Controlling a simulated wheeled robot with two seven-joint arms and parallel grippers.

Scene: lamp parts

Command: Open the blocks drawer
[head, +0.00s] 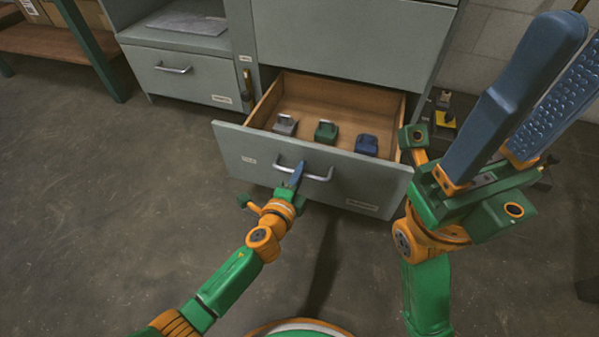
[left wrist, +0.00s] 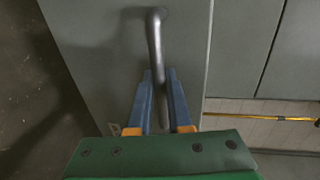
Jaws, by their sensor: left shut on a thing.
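The blocks drawer (head: 237,142) is a grey-fronted wooden drawer, pulled well out of the grey cabinet. Its inside shows a grey block (head: 285,124), a green block (head: 326,131) and a blue block (head: 367,144) in a row near the front. My left gripper (head: 297,172) is at the drawer's metal handle (head: 318,178). In the left wrist view the two blue fingers (left wrist: 162,100) are shut around the handle bar (left wrist: 155,45). My right gripper (head: 530,100) is raised at the right, its long blue fingers spread apart with nothing between them.
A closed drawer (head: 185,78) with its own handle is at the left of the cabinet. Small dark and yellow items (head: 444,118) lie on the floor right of the open drawer. A shelf (head: 60,40) stands at upper left. The floor in front is clear.

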